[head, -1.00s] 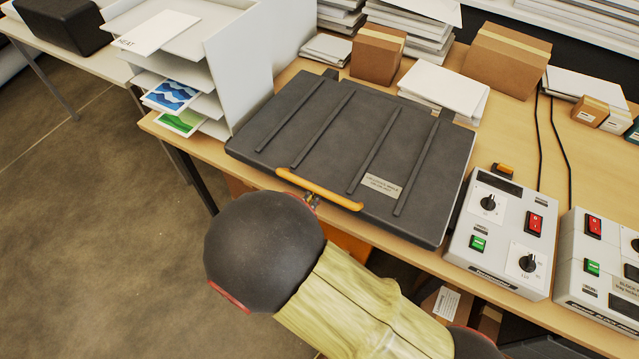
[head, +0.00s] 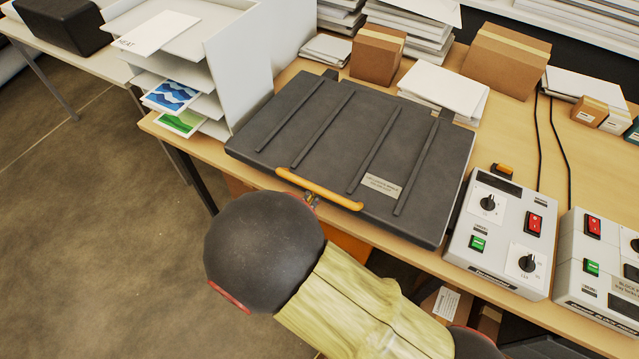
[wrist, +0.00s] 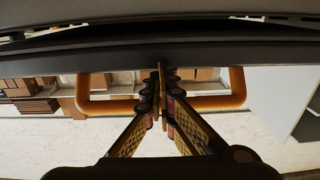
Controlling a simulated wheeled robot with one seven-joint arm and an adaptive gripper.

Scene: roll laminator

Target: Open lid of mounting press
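The mounting press has a dark grey ribbed lid (head: 330,150), which lies flat and closed on the bench. An orange bar handle (head: 318,188) runs along its front edge; it also spans the wrist view (wrist: 215,104). My gripper (head: 311,199) is at the middle of the handle, on its front side, mostly hidden by my arm in the head view. In the wrist view my gripper (wrist: 162,85) has its two fingers drawn together, tips towards the lid edge, crossing the bar. Nothing is clearly clamped between them. Whether they touch the bar is unclear.
White control boxes (head: 503,232) with red and green switches stand right of the press. A white paper rack (head: 238,70) stands close at its left. Cardboard boxes (head: 507,62) and paper stacks (head: 445,88) sit behind it. Open floor (head: 90,230) lies at left.

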